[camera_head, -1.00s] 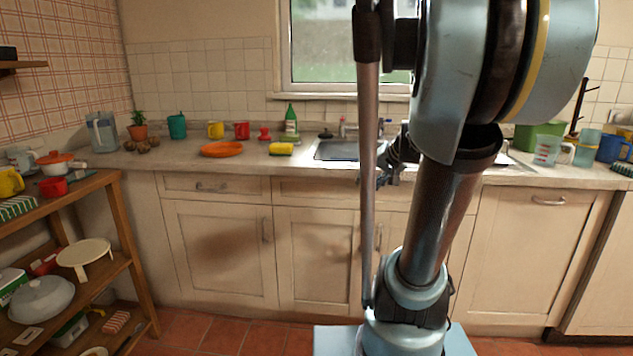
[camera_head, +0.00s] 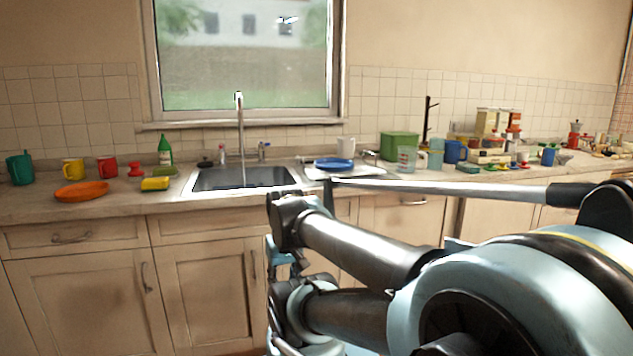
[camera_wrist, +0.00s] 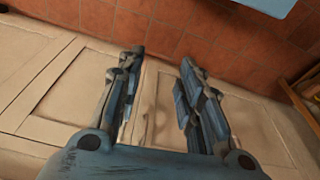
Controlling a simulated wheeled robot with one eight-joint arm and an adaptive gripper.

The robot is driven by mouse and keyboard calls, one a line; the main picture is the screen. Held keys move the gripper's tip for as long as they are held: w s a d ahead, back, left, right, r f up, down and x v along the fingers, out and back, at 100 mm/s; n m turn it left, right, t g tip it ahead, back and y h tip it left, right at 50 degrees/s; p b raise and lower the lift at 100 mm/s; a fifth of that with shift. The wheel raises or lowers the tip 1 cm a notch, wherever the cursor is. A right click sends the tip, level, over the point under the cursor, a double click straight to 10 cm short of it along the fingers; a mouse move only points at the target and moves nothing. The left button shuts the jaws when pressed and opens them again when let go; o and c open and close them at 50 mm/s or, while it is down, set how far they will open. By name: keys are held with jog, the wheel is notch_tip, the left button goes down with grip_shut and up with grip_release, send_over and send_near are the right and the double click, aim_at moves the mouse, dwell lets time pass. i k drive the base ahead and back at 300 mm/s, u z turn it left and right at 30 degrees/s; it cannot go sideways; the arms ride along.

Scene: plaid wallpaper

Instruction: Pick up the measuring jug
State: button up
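The measuring jug (camera_head: 407,158) is a clear, pale jug with red markings. It stands upright on the counter right of the sink, in front of a green box and beside a pale blue-green cup. It is not in the wrist view. My gripper (camera_wrist: 161,60) shows in the wrist view with its two fingers apart and nothing between them. It is over the floor and cabinet fronts, away from the jug. In the head view my arm covers the lower right, and the gripper's fingers cannot be made out clearly.
The sink (camera_head: 243,178) lies left of the jug. A blue plate (camera_head: 334,163) and a white mug (camera_head: 346,147) are nearer the sink.

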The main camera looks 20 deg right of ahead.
aim_at(406, 156)
jog(key=z, duration=1.35)
